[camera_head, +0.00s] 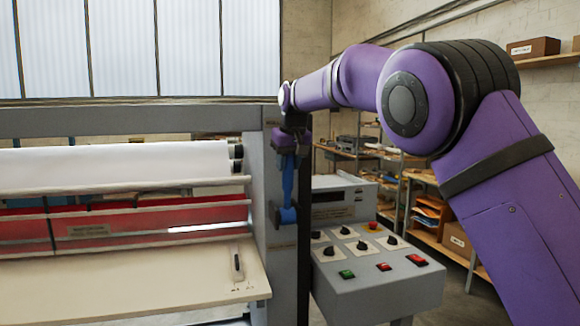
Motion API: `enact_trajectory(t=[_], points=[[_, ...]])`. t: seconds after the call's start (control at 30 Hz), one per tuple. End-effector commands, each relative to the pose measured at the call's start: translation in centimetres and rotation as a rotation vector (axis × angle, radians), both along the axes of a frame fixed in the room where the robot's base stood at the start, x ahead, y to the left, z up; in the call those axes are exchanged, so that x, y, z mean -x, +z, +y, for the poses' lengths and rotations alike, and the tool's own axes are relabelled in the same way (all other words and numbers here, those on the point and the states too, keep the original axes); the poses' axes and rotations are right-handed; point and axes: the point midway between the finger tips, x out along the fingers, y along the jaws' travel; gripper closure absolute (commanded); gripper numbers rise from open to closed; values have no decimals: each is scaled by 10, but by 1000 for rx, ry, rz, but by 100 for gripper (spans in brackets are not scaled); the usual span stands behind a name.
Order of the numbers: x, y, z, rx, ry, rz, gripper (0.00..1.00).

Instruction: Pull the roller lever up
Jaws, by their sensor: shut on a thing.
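The roller lever (287,180) is a blue arm on the right end post of the laminator (257,245). Its round blue hub (287,215) is at the bottom, and the lever points about straight up from it. My gripper (286,150) reaches down at the lever's upper end and is shut on it. The fingers are small and dark here, and they hide the lever's tip. My purple arm comes in from the right above the control panel.
A grey control panel (375,285) with several knobs and red and green buttons stands just right of the lever. White film (110,170) and a red roller area (120,222) lie left, above a cream feed table (130,287). Shelves (435,215) stand behind.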

Motion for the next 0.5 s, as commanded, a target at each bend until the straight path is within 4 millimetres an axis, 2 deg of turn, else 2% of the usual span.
enact_trajectory(t=[0.2, 0.5], points=[[-11, -1, 2, 20, -1, 65, 100], [-17, 0, 4, 30, 0, 102, 100]])
